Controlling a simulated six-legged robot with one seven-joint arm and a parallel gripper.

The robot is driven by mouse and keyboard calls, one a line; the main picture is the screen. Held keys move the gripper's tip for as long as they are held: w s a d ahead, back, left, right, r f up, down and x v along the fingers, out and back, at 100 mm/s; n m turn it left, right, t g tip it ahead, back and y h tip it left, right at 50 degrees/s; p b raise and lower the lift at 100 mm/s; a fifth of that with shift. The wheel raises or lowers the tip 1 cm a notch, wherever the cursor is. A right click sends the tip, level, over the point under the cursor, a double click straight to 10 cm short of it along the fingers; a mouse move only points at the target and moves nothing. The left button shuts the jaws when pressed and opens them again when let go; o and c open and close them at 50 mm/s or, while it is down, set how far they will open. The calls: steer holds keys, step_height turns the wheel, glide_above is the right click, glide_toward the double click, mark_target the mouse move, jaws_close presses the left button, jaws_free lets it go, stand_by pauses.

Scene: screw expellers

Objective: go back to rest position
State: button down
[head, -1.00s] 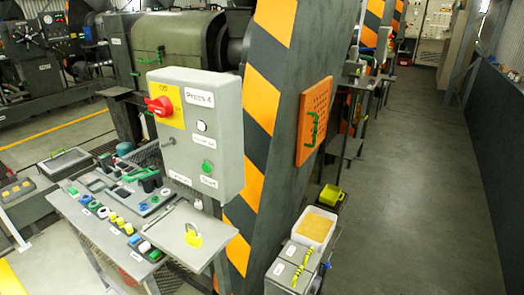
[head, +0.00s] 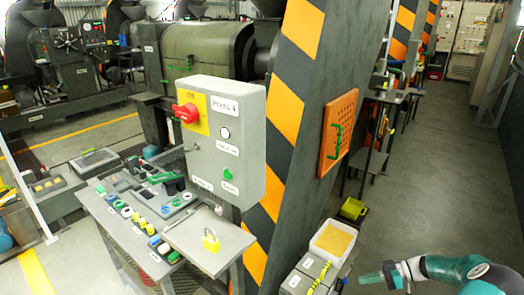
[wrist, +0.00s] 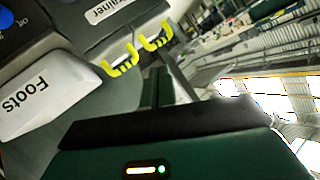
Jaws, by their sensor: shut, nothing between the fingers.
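My gripper (head: 364,279) shows at the lower right of the head view, at the end of my teal and grey arm. Its fingers point left and are together, with nothing between them. It is right of the grey boxes with yellow handles (head: 315,272), apart from them in the picture. In the wrist view my dark green gripper body fills the bottom, and the narrow fingers (wrist: 158,88) reach up the picture.
The wrist view shows a "Foots" label (wrist: 40,95) and yellow handles (wrist: 122,62) close by. A bin of yellow material (head: 333,240) and the striped column (head: 290,130) stand left of my arm. The control box (head: 225,140) reads "Press 4". The right aisle floor (head: 450,190) is clear.

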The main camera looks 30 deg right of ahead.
steer(key=w+a+r+m+g+h, duration=0.1)
steer(key=w+a+r+g+h, duration=0.35)
steer(key=a+r, duration=0.7)
steer(key=w+a+r+m+g+h, duration=0.1)
steer(key=w+a+r+g+h, duration=0.4)
steer(key=a+r, duration=0.65)
steer(key=s+a+r+m+t+h, duration=0.1)
steer(key=s+a+r+m+t, duration=0.1)
steer(key=s+a+r, duration=0.4)
steer(key=s+a+r+m+t+h, duration=0.1)
steer(key=s+a+r+t, duration=0.4)
steer(key=a, duration=1)
steer(key=shift+s+r+m, duration=0.45)
steer(key=shift+s+m, duration=0.15)
steer(key=shift+s, duration=0.35)
steer(key=shift+t, duration=0.25)
